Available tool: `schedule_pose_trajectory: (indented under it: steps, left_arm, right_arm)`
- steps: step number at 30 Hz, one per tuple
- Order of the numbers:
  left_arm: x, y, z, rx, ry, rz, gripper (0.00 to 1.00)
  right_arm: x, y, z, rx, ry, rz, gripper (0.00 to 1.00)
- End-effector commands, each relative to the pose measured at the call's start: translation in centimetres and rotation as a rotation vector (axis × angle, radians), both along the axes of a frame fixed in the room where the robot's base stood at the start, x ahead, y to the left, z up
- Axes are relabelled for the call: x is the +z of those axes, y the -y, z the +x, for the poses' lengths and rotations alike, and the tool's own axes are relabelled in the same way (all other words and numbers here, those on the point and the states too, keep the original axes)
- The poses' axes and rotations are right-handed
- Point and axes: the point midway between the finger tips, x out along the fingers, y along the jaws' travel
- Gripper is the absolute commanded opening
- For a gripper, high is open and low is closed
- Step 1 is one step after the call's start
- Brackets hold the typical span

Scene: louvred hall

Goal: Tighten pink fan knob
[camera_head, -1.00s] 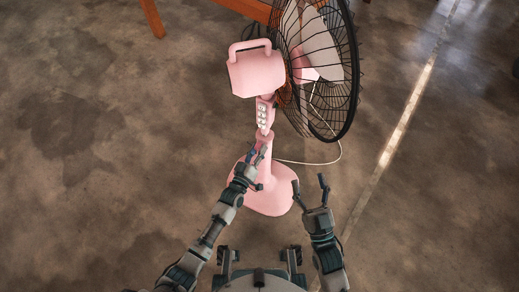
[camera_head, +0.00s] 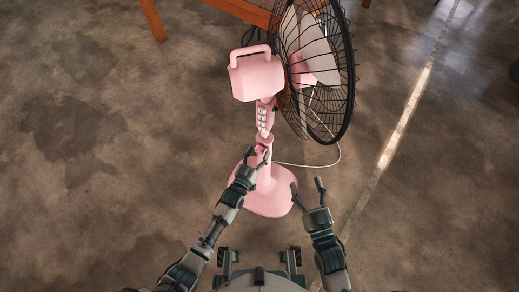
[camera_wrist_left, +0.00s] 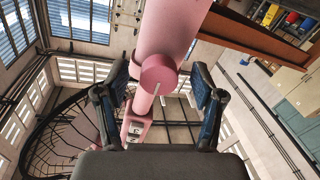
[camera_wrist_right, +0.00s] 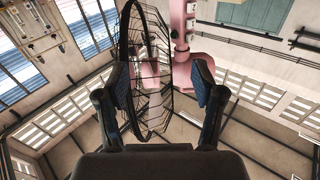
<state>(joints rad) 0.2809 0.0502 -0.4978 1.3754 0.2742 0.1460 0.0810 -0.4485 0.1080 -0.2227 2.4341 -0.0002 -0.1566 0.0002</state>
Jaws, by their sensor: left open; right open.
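The pink fan stands on the floor, its pink base (camera_head: 268,198) in front of me and its head (camera_head: 257,75) tilted to the right. The round pink knob (camera_wrist_left: 158,74) shows on the fan's pole in the left wrist view, with a pale line across its face. My left gripper (camera_head: 258,157) is open at the pole, and its fingers stand on either side of the knob with gaps. In the head view the knob is too small to make out clearly. My right gripper (camera_head: 306,184) is open and empty, right of the base.
The black wire cage (camera_head: 318,70) of the fan juts out to the right above my right gripper. A white cord (camera_head: 310,165) curves over the floor behind the base. An orange-brown wooden table (camera_head: 240,10) stands at the back. The floor at left is clear.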

Motion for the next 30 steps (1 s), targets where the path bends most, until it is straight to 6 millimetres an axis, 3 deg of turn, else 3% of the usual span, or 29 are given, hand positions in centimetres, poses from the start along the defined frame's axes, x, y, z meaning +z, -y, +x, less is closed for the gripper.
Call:
schedule_pose_trajectory:
  steps: [15, 30]
  left_arm:
    - [0.4, -2.6, -5.2, 0.0, 0.003, -0.001, 0.68]
    - [0.1, -3.1, -6.4, 0.0, 0.0, -0.001, 0.68]
  right_arm:
    - [4.7, 0.0, 0.1, 0.001, 0.046, 0.0, 0.68]
    - [5.1, 0.0, 0.1, 0.001, 0.047, 0.0, 0.68]
